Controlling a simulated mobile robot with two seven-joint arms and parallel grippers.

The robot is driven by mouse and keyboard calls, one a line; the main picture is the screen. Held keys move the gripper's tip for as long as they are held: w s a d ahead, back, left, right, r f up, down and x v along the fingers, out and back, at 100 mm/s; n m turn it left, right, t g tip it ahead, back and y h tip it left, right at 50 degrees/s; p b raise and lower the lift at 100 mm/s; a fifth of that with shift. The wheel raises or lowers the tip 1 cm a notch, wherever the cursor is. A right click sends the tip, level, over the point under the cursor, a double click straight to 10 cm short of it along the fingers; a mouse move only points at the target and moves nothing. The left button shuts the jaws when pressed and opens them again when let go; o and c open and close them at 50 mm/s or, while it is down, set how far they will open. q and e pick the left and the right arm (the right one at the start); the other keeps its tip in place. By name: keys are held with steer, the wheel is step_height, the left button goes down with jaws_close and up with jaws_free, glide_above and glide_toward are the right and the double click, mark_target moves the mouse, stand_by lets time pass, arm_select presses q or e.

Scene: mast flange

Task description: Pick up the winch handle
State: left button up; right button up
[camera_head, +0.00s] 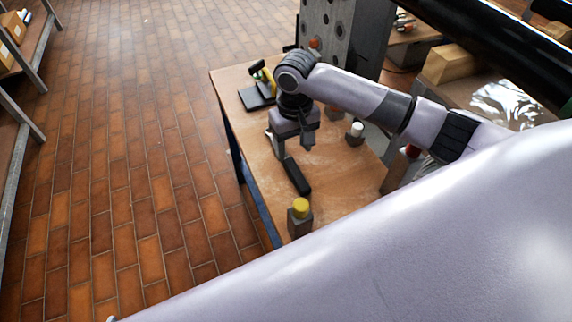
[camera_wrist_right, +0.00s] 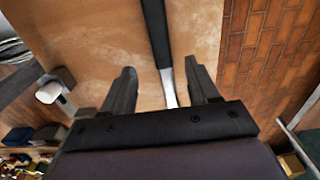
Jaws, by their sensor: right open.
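The winch handle (camera_wrist_right: 155,30) has a long black grip and a silver shaft (camera_wrist_right: 169,88). It lies on the wooden table. In the head view its black grip (camera_head: 297,177) shows just below my right gripper (camera_head: 290,146), which hides the rest. My right gripper is open and points down. In the right wrist view the silver shaft lies between the two fingers of my right gripper (camera_wrist_right: 162,72), closer to the right finger. I see no contact, and the height above the table is hard to tell. My left gripper is not in view.
A block with a yellow knob (camera_head: 300,212) stands near the table's front corner. A white-topped block (camera_head: 355,133) stands right of the gripper. A black stand with a yellow part (camera_head: 257,96) sits at the back left. A grey perforated column (camera_head: 340,35) rises behind. The table (camera_head: 240,135) is bare left of the gripper.

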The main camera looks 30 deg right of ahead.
mark_target(291, 164)
steer(key=f, duration=0.3)
steer(key=f+b, duration=0.1)
steer(key=f, duration=0.2)
steer(key=shift+w+a, duration=0.1)
steer(key=shift+w, duration=0.1)
steer(key=shift+r, duration=0.1)
jaws_close()
